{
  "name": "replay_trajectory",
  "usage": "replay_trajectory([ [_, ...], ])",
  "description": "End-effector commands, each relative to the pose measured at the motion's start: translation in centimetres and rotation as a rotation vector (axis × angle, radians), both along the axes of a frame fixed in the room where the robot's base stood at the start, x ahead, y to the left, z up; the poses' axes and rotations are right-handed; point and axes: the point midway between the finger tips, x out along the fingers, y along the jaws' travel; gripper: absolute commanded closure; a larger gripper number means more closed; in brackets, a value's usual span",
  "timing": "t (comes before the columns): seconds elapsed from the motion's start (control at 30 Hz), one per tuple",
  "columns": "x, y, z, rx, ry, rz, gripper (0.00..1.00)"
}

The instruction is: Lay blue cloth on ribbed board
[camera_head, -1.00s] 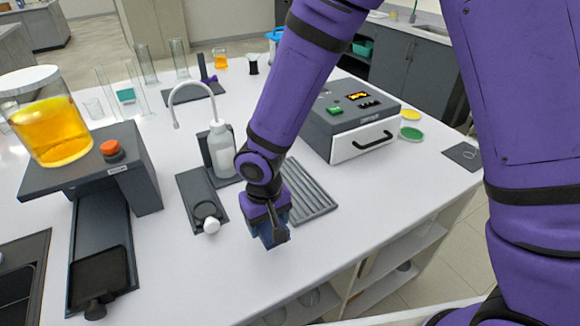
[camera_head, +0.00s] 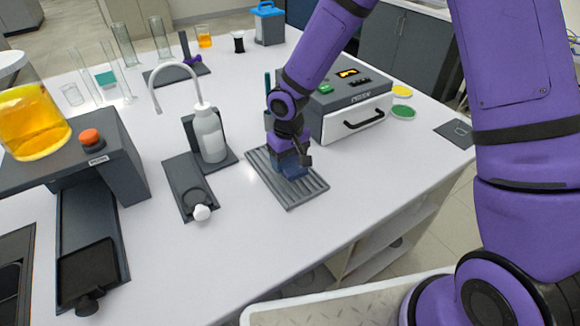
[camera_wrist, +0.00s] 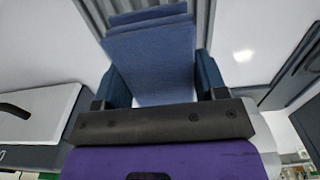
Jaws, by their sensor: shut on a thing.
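My gripper (camera_head: 290,172) is over the middle of the ribbed board, shut on the blue cloth (camera_wrist: 152,60). In the wrist view the cloth extends out from between the two dark fingers, in overlapping layers, with the ribbed board (camera_wrist: 118,8) behind it. In the head view only a small part of the blue cloth (camera_head: 291,166) shows below my gripper. The grey ribbed board (camera_head: 288,198) lies flat on the white bench. I cannot tell whether the cloth touches the ribs.
A grey box with a white drawer front (camera_head: 356,118) stands close to the right of my gripper. A wash bottle (camera_head: 209,135) on a dark stand is to the left of the board. The white bench (camera_head: 240,235) is clear in front of the board.

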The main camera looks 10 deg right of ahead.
Motion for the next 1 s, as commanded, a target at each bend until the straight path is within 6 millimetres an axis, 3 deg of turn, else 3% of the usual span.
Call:
replay_trajectory([
  [0.17,0.7,-0.5,-0.3,0.000,0.001,0.001,0.54],
  [0.47,0.7,-0.5,-3.5,-0.001,0.002,0.001,0.54],
  [0.83,0.7,-0.5,-3.9,0.000,0.001,0.001,0.54],
  [0.87,0.7,-0.5,-3.9,0.000,0.000,0.000,0.32],
  [0.9,0.7,-0.5,-3.9,0.000,0.000,0.000,0.23],
  [0.97,0.7,-0.5,-3.9,0.000,0.000,0.000,0.09],
  [1.0,0.7,-0.5,-3.9,0.000,0.000,0.000,0.09],
])
